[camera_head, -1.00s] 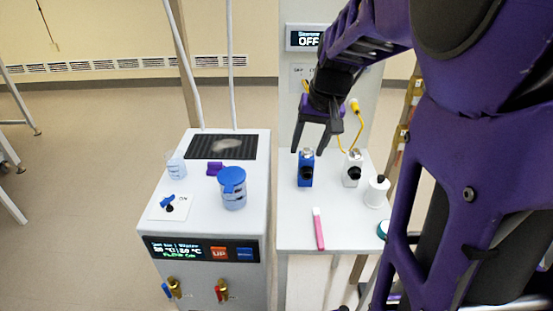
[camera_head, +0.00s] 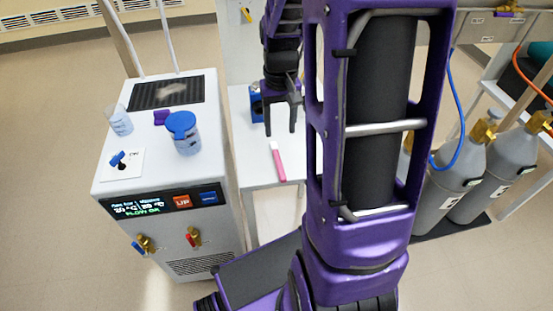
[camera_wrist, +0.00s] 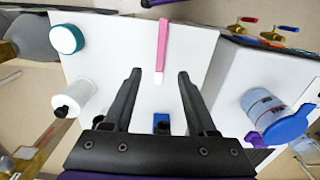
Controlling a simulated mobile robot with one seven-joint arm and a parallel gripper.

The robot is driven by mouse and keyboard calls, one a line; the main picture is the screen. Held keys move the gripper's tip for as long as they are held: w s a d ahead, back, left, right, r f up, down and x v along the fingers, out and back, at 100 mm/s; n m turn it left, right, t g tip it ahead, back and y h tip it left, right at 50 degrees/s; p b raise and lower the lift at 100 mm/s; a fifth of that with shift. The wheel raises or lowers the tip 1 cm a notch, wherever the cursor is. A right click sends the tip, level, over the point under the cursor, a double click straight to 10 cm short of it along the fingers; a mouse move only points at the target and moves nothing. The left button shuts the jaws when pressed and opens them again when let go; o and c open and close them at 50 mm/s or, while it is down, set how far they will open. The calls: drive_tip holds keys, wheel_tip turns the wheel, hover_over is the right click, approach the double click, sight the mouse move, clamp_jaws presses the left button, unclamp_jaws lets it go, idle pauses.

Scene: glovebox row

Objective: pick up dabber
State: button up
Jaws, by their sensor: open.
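The likely dabber, a slim pink stick with a white end (camera_head: 278,163), lies on the white table (camera_head: 245,165). In the wrist view the pink stick (camera_wrist: 163,42) lies lengthwise, its white end pointing toward my gripper. My gripper (camera_head: 281,131) is open and empty, with its fingers pointing down near the white end. In the wrist view the white end appears between the fingertips of my gripper (camera_wrist: 160,75). I cannot tell how high the fingers are above the table. Nothing is held.
A blue device (camera_head: 257,103) stands behind my gripper. The wrist view shows a white bottle (camera_wrist: 75,93) and a teal-rimmed round container (camera_wrist: 66,39) to the left. A chiller (camera_head: 215,130) with a blue-lidded jar (camera_head: 184,135) stands left. Gas cylinders (camera_head: 455,165) stand right.

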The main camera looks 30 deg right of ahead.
hover_over(279, 164)
drive_tip(key=f, duration=0.6)
drive_tip(key=shift+w+d+f+b, duration=0.25)
drive_tip(key=shift+w+f+b, duration=0.05)
drive_tip(key=shift+f+b, duration=0.1)
drive_tip(key=f, duration=0.4)
drive_tip(key=shift+s+a+f, duration=0.1)
drive_tip(key=shift+s+a, duration=0.1)
drive_tip(key=shift+s, duration=0.1)
drive_tip(key=shift+f, duration=0.55)
clamp_jaws()
